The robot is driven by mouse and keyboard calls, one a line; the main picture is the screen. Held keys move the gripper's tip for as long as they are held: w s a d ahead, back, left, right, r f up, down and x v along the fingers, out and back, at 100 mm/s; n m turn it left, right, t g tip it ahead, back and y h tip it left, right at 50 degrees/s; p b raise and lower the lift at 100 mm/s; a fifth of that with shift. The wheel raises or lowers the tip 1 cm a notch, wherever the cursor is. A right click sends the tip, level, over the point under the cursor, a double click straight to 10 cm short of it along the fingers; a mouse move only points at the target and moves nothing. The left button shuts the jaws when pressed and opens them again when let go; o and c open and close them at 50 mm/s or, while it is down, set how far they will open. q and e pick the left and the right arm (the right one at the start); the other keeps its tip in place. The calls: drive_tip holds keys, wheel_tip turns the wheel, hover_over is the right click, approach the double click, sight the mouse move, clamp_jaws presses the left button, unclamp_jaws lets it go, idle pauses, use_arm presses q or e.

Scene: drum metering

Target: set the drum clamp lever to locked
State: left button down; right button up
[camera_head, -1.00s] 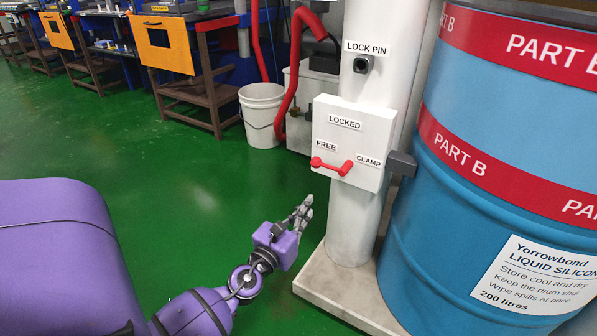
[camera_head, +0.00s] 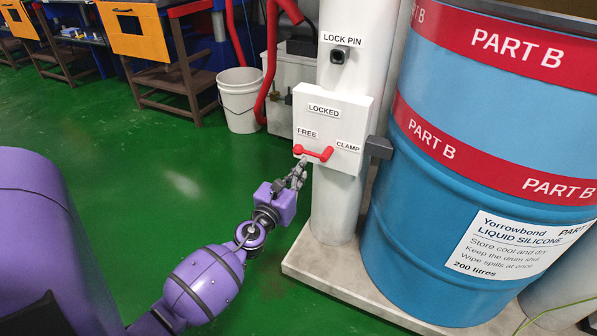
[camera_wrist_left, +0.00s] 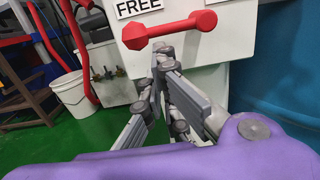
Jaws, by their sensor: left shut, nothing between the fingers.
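The red clamp lever (camera_head: 313,153) is on the front of a white box (camera_head: 350,108) on the post. It lies roughly level, its left end below the FREE label and its right end by the CLAMP label. The LOCKED label (camera_head: 323,109) is above it. The lever also shows at the top of the left wrist view (camera_wrist_left: 170,29). My left gripper (camera_head: 302,167) is shut and empty, its fingertips just below the lever's left part. In the left wrist view the fingertips (camera_wrist_left: 163,58) are under the bar; I cannot tell whether they touch it. My right gripper is out of view.
A blue drum (camera_head: 440,210) marked PART B stands right of the white post (camera_head: 334,213), on a pale base (camera_head: 335,285). A dark block (camera_head: 379,147) sits between box and drum. A white bucket (camera_head: 240,100) stands behind left. The green floor at left is clear.

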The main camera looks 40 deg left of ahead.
use_arm(q)
drive_tip(key=shift+r, duration=0.1)
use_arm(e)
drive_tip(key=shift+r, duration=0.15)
use_arm(q)
drive_tip(key=shift+a+r+m, duration=0.15)
drive_tip(key=shift+m, duration=0.35)
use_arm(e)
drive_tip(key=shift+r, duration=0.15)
